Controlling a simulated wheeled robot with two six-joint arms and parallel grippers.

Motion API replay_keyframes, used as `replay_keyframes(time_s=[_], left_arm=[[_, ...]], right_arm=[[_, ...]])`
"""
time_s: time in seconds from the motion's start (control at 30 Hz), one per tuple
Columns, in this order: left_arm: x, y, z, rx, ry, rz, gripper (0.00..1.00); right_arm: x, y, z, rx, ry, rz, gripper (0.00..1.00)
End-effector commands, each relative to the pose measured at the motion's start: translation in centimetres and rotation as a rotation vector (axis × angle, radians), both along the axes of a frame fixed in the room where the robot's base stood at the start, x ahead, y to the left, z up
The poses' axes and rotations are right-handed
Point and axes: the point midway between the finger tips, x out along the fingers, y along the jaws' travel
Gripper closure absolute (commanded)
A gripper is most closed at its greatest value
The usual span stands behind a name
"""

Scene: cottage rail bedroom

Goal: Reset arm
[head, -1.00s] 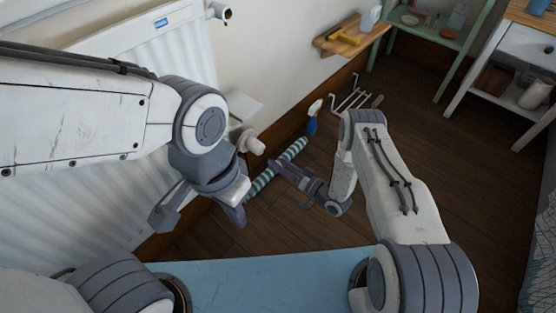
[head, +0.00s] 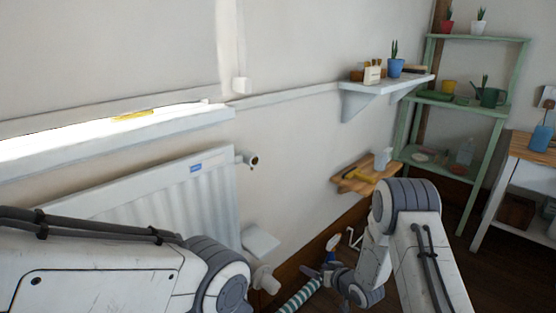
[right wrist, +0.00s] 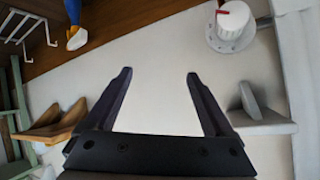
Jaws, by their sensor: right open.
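My right gripper (head: 312,271) is low in the head view, near the wall's base and beside a striped roll. In the right wrist view its two dark fingers (right wrist: 160,74) are apart, with nothing between them but pale wall behind. My right arm (head: 420,255) is bent, its rounded joint raised in front of the wooden wall shelf. My left arm (head: 110,260) crosses the lower left, in front of the radiator. Its gripper is out of view below the frame.
A white radiator (head: 170,195) stands left under a bright sill. A small wooden shelf (head: 355,186) and a white shelf (head: 385,90) jut from the wall. A green rack (head: 465,100) and a white table stand right. The valve knob (right wrist: 236,20) is close to the right gripper.

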Motion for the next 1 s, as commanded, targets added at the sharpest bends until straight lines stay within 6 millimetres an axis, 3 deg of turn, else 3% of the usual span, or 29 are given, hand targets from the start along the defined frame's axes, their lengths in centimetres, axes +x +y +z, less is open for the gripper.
replay_keyframes(time_s=[0.03, 0.27, 0.5, 0.9, 1.0], left_arm=[[0.0, 0.0, 0.0, 0.0, 0.0, 0.0, 1.0], [0.0, 0.0, 0.0, 0.0, 0.0, 0.0, 1.0], [0.0, 0.0, 0.0, 0.0, 0.0, 0.0, 1.0], [0.0, 0.0, 0.0, 0.0, 0.0, 0.0, 1.0], [0.0, 0.0, 1.3, 0.0, 0.0, 0.0, 1.0]], right_arm=[[-0.1, -0.8, 1.8, -0.053, 0.024, -0.023, 0.12], [-4.2, -4.5, 7.3, -0.246, 0.202, -0.125, 0.12], [-12.5, -6.5, 12.2, -0.35, 0.424, -0.194, 0.12], [-26.1, -6.0, 16.2, -0.355, 0.718, -0.194, 0.12], [-26.9, -2.9, 18.3, -0.389, 0.72, -0.092, 0.12]])
